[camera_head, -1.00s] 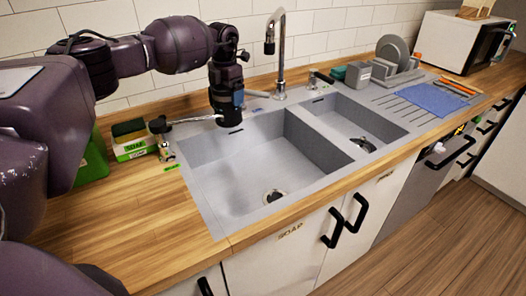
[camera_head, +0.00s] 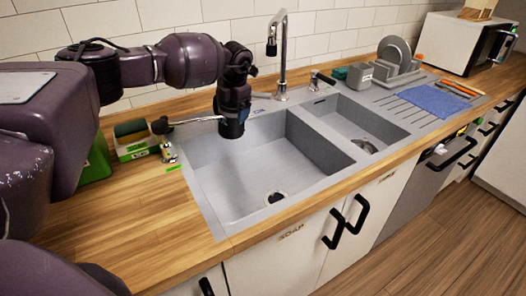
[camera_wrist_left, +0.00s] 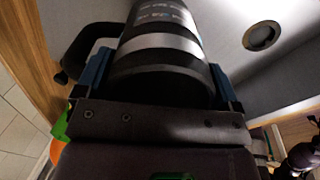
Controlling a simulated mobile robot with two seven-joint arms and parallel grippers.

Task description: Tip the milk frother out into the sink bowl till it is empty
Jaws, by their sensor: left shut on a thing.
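My left gripper (camera_head: 233,100) is at the left back of the large sink bowl (camera_head: 245,190). It is shut on the milk frother, a dark cylinder (camera_head: 232,127) that shows below the wrist, over the bowl's back left edge. In the left wrist view the frother (camera_wrist_left: 165,45) is black with a pale silver band and sits between the blue fingers. Its black handle (camera_wrist_left: 78,52) sticks out to the left. The frother's opening and any milk are hidden. The bowl's drain (camera_head: 276,197) shows clear, and no liquid is visible in the bowl. My right gripper is out of view.
A tall tap (camera_head: 281,60) stands behind the bowl. A dispenser with a long spout (camera_head: 195,121) and a soap box (camera_head: 135,147) are left of the frother. The smaller bowl (camera_head: 350,125) and a blue cloth (camera_head: 433,99) lie right. The front worktop is clear.

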